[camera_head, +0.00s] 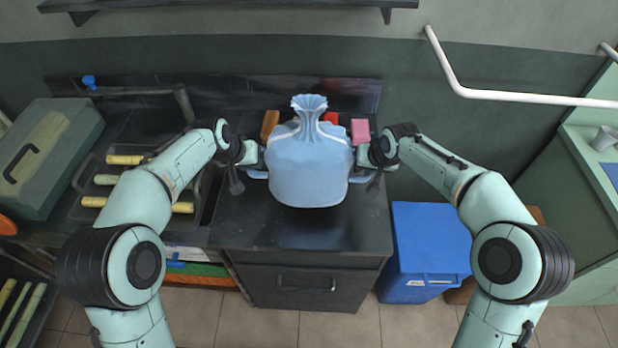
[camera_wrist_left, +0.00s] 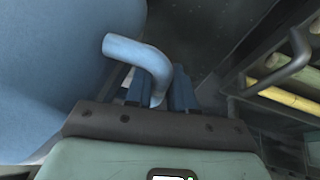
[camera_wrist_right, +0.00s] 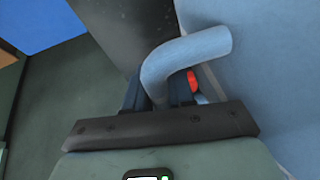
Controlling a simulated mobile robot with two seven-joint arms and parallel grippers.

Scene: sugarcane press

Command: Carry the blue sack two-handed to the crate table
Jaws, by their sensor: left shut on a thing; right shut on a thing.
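The blue sack (camera_head: 310,165) is upright at the middle of the dark counter (camera_head: 250,225), with its gathered neck on top. It has a curved handle on each side. My left gripper (camera_head: 257,168) is shut on the sack's left handle, which shows between the fingers in the left wrist view (camera_wrist_left: 140,55). My right gripper (camera_head: 360,170) is shut on the right handle, which shows in the right wrist view (camera_wrist_right: 185,60). I cannot tell whether the sack's bottom touches the counter. No crate table can be made out for certain.
An orange item (camera_head: 270,124) and a pink block (camera_head: 360,131) stand behind the sack. A rack with several cane pieces (camera_head: 125,160) and a green toolbox (camera_head: 45,155) are at left. A blue bin (camera_head: 430,250) stands right of the counter. A white rail (camera_head: 520,97) is on the wall.

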